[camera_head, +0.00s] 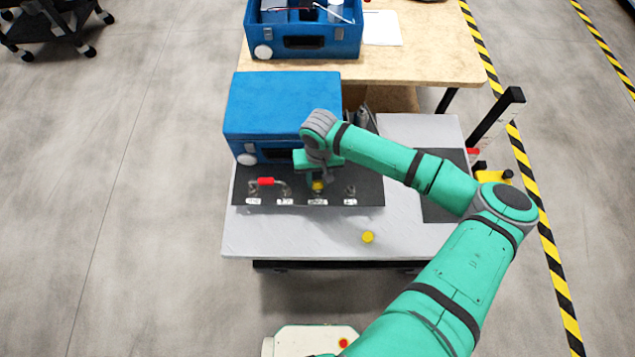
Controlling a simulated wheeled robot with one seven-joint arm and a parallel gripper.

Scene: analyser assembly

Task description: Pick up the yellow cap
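A small round yellow cap (368,237) lies on the pale grey tabletop, near the front edge and right of the middle. A second small yellow piece (318,186) shows at the dark panel, directly under my gripper (318,181). I cannot tell whether my gripper holds this piece or it sits on a fitting below. My gripper points down over the panel, in front of the blue box. Its fingers are small and partly hidden by the wrist, so their opening is not clear.
A closed blue box (280,103) stands behind. A wooden table (425,50) with an open blue case (305,42) is farther back. The tabletop's front strip (290,232) is mostly clear.

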